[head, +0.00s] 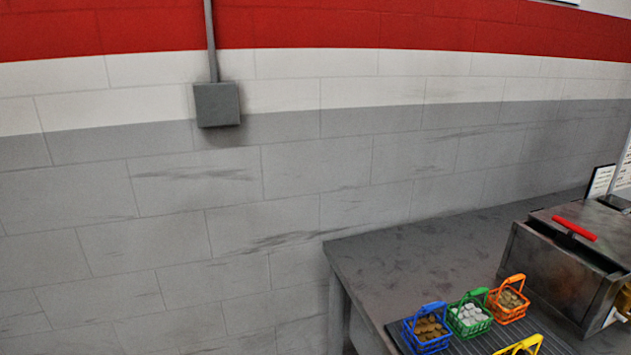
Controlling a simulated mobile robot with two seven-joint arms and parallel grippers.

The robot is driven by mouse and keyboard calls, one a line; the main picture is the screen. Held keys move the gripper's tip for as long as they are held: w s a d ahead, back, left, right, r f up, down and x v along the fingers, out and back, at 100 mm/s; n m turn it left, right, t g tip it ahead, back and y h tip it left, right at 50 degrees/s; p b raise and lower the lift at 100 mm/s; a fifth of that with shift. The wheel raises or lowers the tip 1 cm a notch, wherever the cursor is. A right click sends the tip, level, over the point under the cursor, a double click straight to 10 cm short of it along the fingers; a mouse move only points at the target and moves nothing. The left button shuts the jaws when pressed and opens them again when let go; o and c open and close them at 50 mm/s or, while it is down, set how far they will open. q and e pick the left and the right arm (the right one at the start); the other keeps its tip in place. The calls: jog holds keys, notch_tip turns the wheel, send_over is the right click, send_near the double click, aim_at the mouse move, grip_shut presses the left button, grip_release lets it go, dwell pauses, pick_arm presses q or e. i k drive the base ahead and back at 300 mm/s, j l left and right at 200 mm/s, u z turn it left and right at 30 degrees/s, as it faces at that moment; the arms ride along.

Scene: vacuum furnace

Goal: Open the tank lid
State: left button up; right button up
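A grey metal tank (548,268) stands on the table at the right edge of the head view, partly cut off. Its lid (590,228) lies on top and looks closed. A red handle (574,228) sits on the lid. Neither of my grippers is in view, so I cannot see where they are relative to the tank.
A dark metal table (400,255) carries blue (427,330), green (470,316), orange (508,300) and yellow (520,346) baskets, in front of and left of the tank. The table's back left is clear. A grey box (217,104) hangs on the block wall.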

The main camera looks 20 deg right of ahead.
aim_at(613, 227)
jog(key=k+l, duration=0.15)
jog(key=l, duration=0.3)
jog(key=k+l, duration=0.1)
jog(key=l, duration=0.35)
jog(key=k+l, duration=0.15)
jog(key=l, duration=0.3)
jog(key=k+l, duration=0.1)
jog(key=l, duration=0.35)
jog(key=k+l, duration=0.15)
jog(key=l, duration=0.25)
jog(key=k+l, duration=0.1)
jog(key=l, duration=0.35)
jog(key=k+l, duration=0.15)
jog(key=l, duration=0.3)
jog(key=k+l, duration=0.1)
jog(key=l, duration=0.35)
